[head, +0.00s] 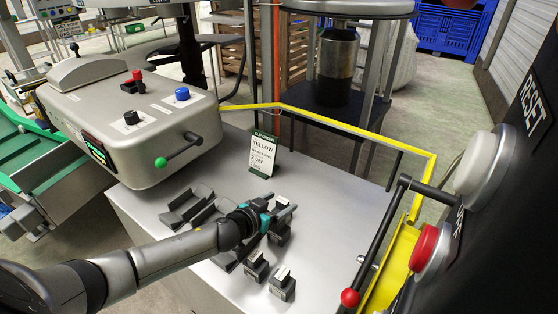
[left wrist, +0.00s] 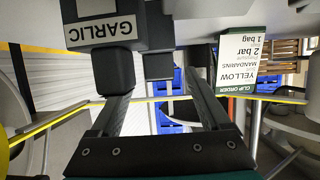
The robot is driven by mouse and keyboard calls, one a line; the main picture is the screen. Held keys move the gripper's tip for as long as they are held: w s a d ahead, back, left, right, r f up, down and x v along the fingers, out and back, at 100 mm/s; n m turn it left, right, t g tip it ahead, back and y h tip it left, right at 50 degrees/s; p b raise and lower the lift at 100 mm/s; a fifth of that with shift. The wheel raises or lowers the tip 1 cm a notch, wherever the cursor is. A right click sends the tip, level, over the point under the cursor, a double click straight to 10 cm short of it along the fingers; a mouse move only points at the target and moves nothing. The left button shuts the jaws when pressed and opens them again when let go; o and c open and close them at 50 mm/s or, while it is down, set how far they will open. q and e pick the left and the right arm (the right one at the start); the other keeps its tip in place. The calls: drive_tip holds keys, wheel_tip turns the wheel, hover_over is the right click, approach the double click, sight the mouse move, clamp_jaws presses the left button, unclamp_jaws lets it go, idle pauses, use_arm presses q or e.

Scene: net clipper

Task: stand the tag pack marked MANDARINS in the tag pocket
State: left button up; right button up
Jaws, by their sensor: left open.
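My left gripper (head: 286,208) is open and empty above the metal bench, over the black tag packs. In the left wrist view its two fingers (left wrist: 160,72) point up the picture with a gap between them. A black pack labelled GARLIC (left wrist: 102,30) shows beyond the left fingertip; I cannot tell if they touch. In the head view, black packs with pale tops stand at the front: one below the fingers (head: 279,236), one nearer (head: 256,266), one at front right (head: 282,285). Their labels are unreadable there, so MANDARINS cannot be picked out. Black open trays (head: 187,207) lie left of the gripper; which is the tag pocket is unclear.
An order card (head: 262,156) naming MANDARINS stands behind the gripper. A grey control box (head: 130,120) with a green-knobbed lever is at left. A red-knobbed lever (head: 350,297) and yellow rail (head: 350,130) bound the right and back. Bench right of the packs is clear.

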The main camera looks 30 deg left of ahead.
use_arm(q)
drive_tip(key=shift+c, duration=0.2)
clamp_jaws()
use_arm(e)
drive_tip(key=shift+s, duration=0.3)
